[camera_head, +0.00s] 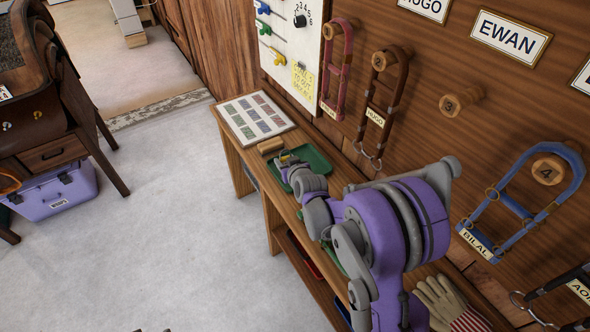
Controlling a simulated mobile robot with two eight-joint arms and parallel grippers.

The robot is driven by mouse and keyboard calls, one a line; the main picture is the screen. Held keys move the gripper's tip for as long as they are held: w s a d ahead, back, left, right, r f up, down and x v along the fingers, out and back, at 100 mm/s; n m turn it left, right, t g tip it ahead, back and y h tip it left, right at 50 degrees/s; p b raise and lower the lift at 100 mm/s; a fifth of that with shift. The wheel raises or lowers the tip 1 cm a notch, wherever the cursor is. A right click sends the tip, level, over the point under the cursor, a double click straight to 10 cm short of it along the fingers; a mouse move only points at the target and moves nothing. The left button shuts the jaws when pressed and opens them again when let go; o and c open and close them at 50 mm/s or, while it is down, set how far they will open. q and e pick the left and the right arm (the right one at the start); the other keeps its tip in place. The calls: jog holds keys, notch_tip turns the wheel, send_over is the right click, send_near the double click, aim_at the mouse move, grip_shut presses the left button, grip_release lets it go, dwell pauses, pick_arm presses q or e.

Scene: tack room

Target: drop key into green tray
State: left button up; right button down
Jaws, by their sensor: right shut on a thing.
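The green tray (318,159) lies on the narrow wooden bench against the wall. My right arm reaches along the bench from the lower right. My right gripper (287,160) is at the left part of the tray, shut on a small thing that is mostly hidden. A bit of yellow shows at the fingertips, which may be the key; its shape is too small to make out. I cannot tell how high the gripper is above the tray floor.
A card with coloured pictures (253,118) and a small wooden block (270,146) lie on the bench beside the tray. Halters hang on the wall, including a blue one (524,214). Gloves (447,303) lie near my arm.

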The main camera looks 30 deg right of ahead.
jog(key=w+d+r+m+h+b, duration=0.15)
jog(key=w+d, duration=0.35)
jog(key=d, duration=0.5)
jog(key=shift+n+y, duration=0.25)
jog(key=shift+s+a+f+b, duration=0.1)
jog(key=shift+a+f+b, duration=0.05)
jog(key=shift+f+b, duration=2.35)
jog(key=shift+f+p, duration=0.4)
jog(key=shift+p, duration=0.05)
jog(key=shift+c, duration=1.3)
grip_release()
jog(key=shift+r, duration=0.1)
jog(key=v, duration=1)
jog(key=shift+s+r+p, duration=0.2)
jog(key=shift+s+p, duration=0.15)
jog(key=shift+a, duration=0.15)
